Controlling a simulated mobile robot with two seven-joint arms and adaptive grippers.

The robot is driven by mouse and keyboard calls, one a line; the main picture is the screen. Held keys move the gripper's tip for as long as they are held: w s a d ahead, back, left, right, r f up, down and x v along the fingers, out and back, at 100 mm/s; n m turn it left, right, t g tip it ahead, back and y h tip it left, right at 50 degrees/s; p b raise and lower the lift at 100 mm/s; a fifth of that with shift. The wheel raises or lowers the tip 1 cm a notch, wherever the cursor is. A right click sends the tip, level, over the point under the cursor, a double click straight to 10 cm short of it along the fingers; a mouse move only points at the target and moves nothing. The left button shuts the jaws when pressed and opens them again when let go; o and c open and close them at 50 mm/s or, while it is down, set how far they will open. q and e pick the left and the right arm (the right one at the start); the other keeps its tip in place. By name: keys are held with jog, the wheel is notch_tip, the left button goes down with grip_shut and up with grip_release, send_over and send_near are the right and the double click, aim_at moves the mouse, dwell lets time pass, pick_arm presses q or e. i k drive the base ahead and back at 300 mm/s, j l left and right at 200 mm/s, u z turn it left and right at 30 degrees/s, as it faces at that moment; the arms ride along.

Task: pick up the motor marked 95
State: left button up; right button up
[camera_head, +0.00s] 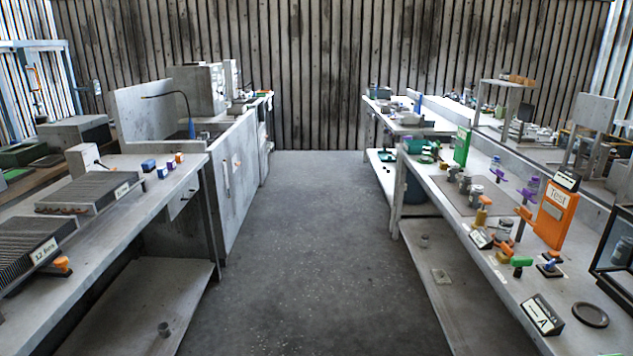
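No marking 95 is readable in the head view, so I cannot tell which thing is the motor marked 95. Several small grey cylinders that may be motors stand on the right bench; one grey cylinder (476,194) is on a grey mat (446,191). Another grey cylinder (505,227) stands nearer, beside orange parts. A further grey cylinder (621,251) is inside a dark-framed case at the right edge. Neither of my grippers is in view.
The left bench (125,225) holds finned grey units (90,192). The floor aisle (315,240) between them is clear.

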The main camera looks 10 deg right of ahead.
aim_at(453, 174)
jog(key=i+j+u, duration=0.1)
jog(key=i, duration=1.6)
jog(key=i+j+z, duration=0.1)
jog(key=i+z, duration=0.35)
jog(key=i+j+z, duration=0.15)
jog(key=z, duration=0.3)
jog(key=i+j+z, duration=0.55)
jog(key=j+z, duration=0.15)
jog(key=z, duration=0.15)
jog(key=i+j+z, duration=0.15)
jog(key=j+z, duration=0.2)
jog(key=i+j+z, duration=0.1)
jog(key=j+z, duration=0.25)
jog(key=j, duration=0.25)
jog(key=j+z, duration=0.4)
jog(key=i+j, duration=0.05)
jog(key=j, duration=0.05)
